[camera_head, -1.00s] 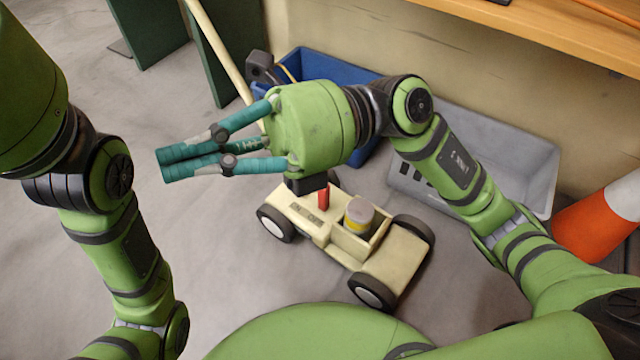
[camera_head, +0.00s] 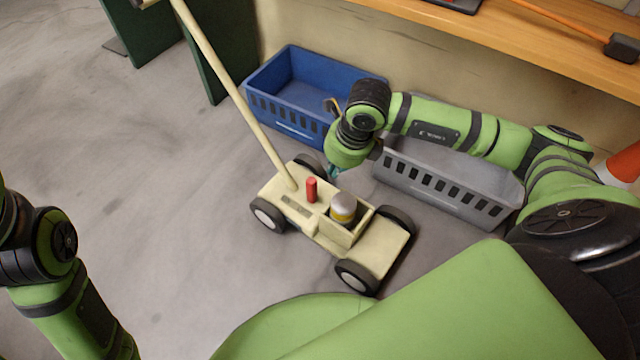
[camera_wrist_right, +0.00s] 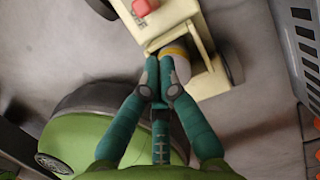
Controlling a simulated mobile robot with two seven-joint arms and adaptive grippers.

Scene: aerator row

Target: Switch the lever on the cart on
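The cream cart (camera_head: 385,255) stands on the floor, with black-and-white wheels and a long pole handle. Its lever, a red upright peg (camera_head: 312,189), sticks up beside a slotted plate on the deck; it also shows at the top edge of the right wrist view (camera_wrist_right: 143,7). My right gripper (camera_head: 334,173) is just behind the cart in the head view, its fingers mostly hidden. In the right wrist view, its teal fingers (camera_wrist_right: 161,78) are drawn together with nothing visible between them. The fingers are apart from the lever. My left gripper is out of view.
A grey canister with a yellow band (camera_head: 343,208) sits in the cart's open box, close to the lever. A blue crate (camera_head: 290,118) and a grey crate (camera_head: 450,192) stand behind the cart. An orange-and-white cone (camera_head: 625,163) is at right. Floor left of the cart is clear.

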